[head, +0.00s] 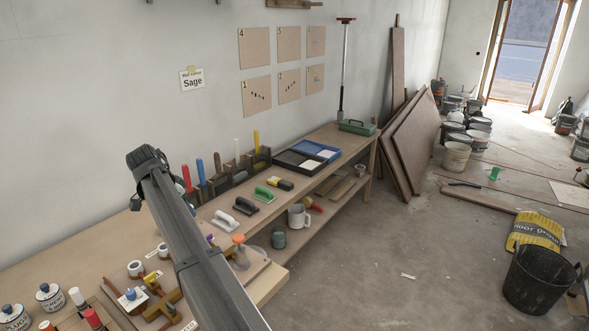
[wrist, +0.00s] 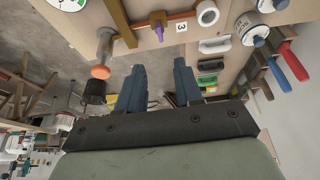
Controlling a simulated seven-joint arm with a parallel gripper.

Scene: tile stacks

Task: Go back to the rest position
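My gripper (wrist: 159,75) shows in the wrist view with its two blue-grey fingers apart. Nothing is held between them. Bench items show beyond the fingers, apart from them as far as I can tell. In the head view my arm crosses the bench from the bottom middle to the upper left. Its dark end is near the wall above the bench, and the fingers cannot be made out there. The arm hides part of the bench behind it.
The wooden bench (head: 338,137) runs along the wall. On it are white (head: 224,221) and green (head: 264,194) floats, a blue tray (head: 328,147), upright-handled tools and white jars (head: 50,297). An orange-topped tool (head: 239,239) is close beside the arm in view. A black bucket (head: 536,282) stands on the floor at right.

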